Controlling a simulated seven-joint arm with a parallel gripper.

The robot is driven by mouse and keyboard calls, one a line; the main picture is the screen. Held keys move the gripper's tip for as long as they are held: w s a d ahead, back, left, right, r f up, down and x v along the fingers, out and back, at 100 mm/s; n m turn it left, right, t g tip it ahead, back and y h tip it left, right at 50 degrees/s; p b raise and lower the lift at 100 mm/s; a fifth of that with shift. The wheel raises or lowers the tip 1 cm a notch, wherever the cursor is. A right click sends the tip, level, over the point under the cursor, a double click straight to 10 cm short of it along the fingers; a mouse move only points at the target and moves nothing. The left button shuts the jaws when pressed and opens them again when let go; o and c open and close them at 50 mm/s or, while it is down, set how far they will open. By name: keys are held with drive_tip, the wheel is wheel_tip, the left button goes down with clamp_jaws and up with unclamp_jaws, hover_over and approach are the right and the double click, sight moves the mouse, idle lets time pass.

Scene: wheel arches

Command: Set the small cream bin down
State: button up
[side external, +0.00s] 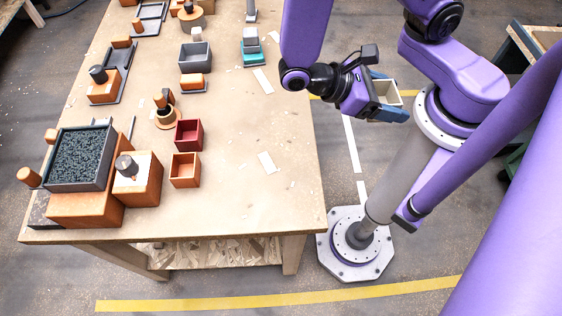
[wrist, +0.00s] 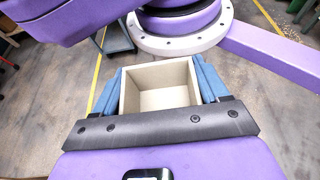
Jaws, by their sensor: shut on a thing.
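The small cream bin (wrist: 158,87) is an open-topped square box. It sits between the two blue fingers of my gripper (wrist: 160,88) in the wrist view, and its inside looks empty. In the side external view my gripper (side external: 385,97) is shut on the cream bin (side external: 387,93), which is partly hidden by the fingers. The bin is held in the air to the right of the table (side external: 240,110), past its right edge and close to my own base column.
On the table stand a red bin (side external: 189,134), an orange bin (side external: 185,170), a grey bin (side external: 195,57) and a teal block (side external: 254,58). A grey tray of dark granules (side external: 80,158) is at the front left. The table's right side is mostly clear apart from white scraps.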

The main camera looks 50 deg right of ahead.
drive_tip(key=s+a+r+m+g+y, duration=0.2)
drive_tip(key=a+r+m+g+y, duration=0.15)
drive_tip(key=a+m+y, duration=1)
drive_tip(key=w+a+r+m+t+y, duration=0.3)
drive_tip(key=w+m+t+y, duration=0.3)
drive_tip(key=m+y, duration=0.15)
drive_tip(key=m+t+y, duration=0.2)
drive_tip(key=m+t, duration=0.4)
drive_tip(key=t, duration=0.1)
hover_over(276, 169)
wheel_tip(276, 169, down, 13)
drive_tip(key=shift+f, duration=4.6)
drive_tip(key=shift+f, duration=0.1)
drive_tip(key=o, duration=1)
